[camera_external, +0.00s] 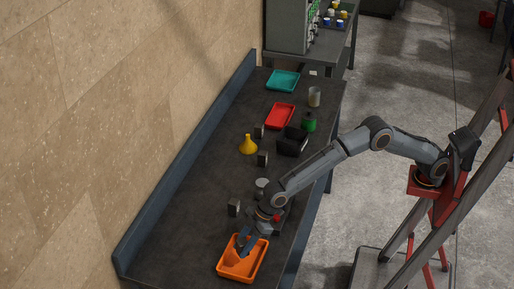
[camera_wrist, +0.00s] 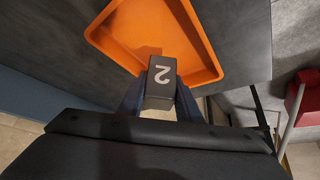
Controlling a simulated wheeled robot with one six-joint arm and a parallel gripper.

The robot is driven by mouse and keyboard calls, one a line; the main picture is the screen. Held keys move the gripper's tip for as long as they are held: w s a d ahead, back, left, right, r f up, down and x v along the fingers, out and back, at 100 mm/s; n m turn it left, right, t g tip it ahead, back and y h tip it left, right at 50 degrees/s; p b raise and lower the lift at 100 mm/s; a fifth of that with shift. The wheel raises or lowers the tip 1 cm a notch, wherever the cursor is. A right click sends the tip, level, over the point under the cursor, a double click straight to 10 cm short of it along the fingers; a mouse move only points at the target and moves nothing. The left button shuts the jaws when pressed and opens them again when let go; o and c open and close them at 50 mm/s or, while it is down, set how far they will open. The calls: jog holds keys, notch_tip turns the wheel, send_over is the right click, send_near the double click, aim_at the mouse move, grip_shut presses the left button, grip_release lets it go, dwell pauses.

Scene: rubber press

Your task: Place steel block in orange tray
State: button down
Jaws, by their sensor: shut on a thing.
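The orange tray (camera_external: 230,269) lies at the near end of the dark bench. It also fills the upper middle of the wrist view (camera_wrist: 205,70). My gripper (camera_external: 241,246) is over the tray in the external view. The block shows against the tray's near part, with a shadow on the tray floor. I cannot tell whether it touches the tray.
Other dark blocks (camera_external: 234,207) stand along the bench. A yellow funnel (camera_external: 248,145), a red tray (camera_external: 280,116), a teal tray (camera_external: 283,81), a black holder (camera_external: 292,141) and a green container (camera_external: 309,122) stand farther back. A blue wall edge (camera_external: 180,180) runs along the left.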

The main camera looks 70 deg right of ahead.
jog(key=shift+w+f+p, duration=0.1)
jog(key=shift+f+p, duration=0.45)
jog(key=shift+f, duration=1.55)
jog(key=shift+f, duration=0.1)
jog(key=c, duration=1.7)
grip_release()
jog(key=shift+f, duration=0.2)
jog(key=o, duration=0.4)
jog(key=shift+r, duration=0.1)
jog(key=shift+s+d+r, duration=0.2)
jog(key=shift+s+r, duration=0.05)
jog(key=shift+r, duration=0.3)
jog(key=b+v, duration=0.2)
jog(key=v, duration=0.9)
